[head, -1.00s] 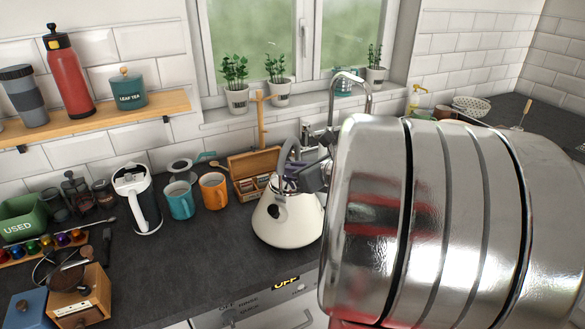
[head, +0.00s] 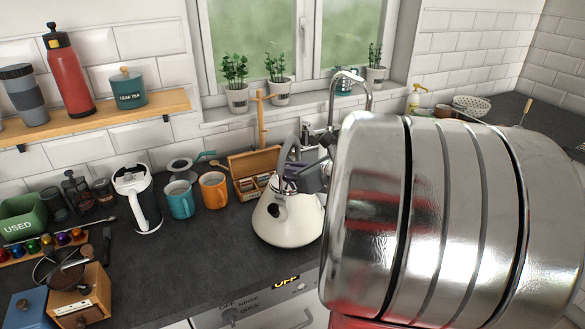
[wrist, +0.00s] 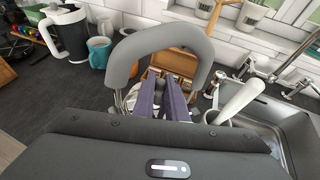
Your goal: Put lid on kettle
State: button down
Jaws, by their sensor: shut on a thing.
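The cream kettle (head: 288,222) stands upright on the dark worktop, its grey arched handle (wrist: 160,42) raised over the opening. My gripper (wrist: 166,98) has its fingers beneath and close to this handle, at the kettle's top. It is shut on the lid, a silvery piece (wrist: 131,98) that shows only in part beside the fingers. In the head view the lid (head: 281,186) is a small shiny patch at the kettle's top. Fingers and handle hide the rim, so I cannot tell whether the lid touches it or how level it sits.
A wooden tea box (head: 252,165) stands behind the kettle, with an orange mug (head: 214,192) and a teal mug (head: 180,200) to its left. The sink (wrist: 272,118) and tap are on the right. My large metal arm hides much of the right side.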

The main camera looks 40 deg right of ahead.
jog(key=c, duration=1.7)
grip_release()
jog(key=shift+o, duration=2)
jog(key=shift+w, duration=0.1)
jog(key=v, duration=0.9)
